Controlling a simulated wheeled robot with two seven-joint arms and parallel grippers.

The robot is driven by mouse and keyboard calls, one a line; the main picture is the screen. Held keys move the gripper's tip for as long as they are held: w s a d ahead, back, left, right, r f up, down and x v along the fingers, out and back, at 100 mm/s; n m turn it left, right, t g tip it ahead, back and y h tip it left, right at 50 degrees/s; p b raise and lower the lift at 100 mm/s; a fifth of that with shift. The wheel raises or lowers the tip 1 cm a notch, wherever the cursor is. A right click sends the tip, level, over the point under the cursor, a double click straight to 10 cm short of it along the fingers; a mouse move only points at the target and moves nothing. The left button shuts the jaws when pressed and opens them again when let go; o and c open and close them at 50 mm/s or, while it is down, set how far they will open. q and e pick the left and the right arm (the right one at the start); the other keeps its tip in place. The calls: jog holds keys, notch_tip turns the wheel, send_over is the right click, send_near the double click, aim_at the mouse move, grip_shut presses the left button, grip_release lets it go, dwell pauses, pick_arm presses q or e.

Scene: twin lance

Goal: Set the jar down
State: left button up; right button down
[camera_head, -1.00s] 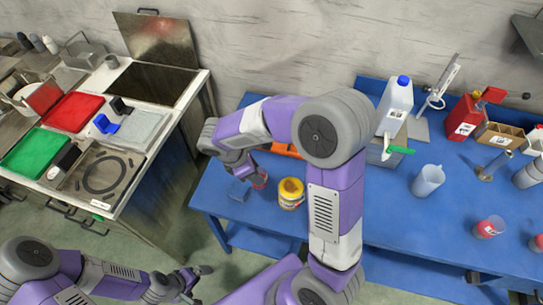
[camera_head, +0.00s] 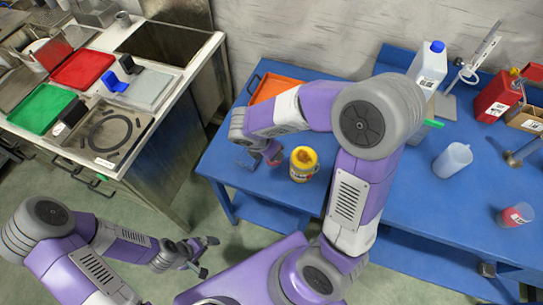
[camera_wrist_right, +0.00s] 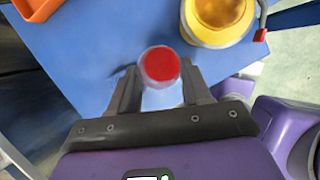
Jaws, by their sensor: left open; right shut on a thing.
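The jar (camera_wrist_right: 159,66) is small and clear with a red top or red contents. In the right wrist view it sits between the two fingers of my right gripper (camera_wrist_right: 160,88), which is shut on it. In the head view only a red bit of the jar (camera_head: 273,154) shows beside my right gripper (camera_head: 262,153), over the left part of the blue table (camera_head: 400,205). I cannot tell whether its base touches the table. My left gripper (camera_head: 205,256) is open and empty, low over the floor, away from the table.
A yellow-topped pot (camera_head: 303,164) stands close to the right of the jar. An orange tray (camera_head: 275,88) lies behind. A clear beaker (camera_head: 453,160), a similar red jar (camera_head: 515,215) and a white bottle (camera_head: 428,66) stand further right. The table's front-left edge is near.

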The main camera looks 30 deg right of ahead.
notch_tip(320, 180, down, 4)
jog(key=shift+f+b, duration=0.1)
jog(key=shift+b, duration=0.7)
jog(key=shift+c, duration=2.4)
grip_release()
jog(key=shift+f, duration=0.1)
jog(key=p+v, duration=0.4)
jog(key=v, duration=0.8)
jog(key=shift+r+p, duration=0.25)
jog(key=shift+p, duration=0.15)
jog(key=shift+d, duration=0.1)
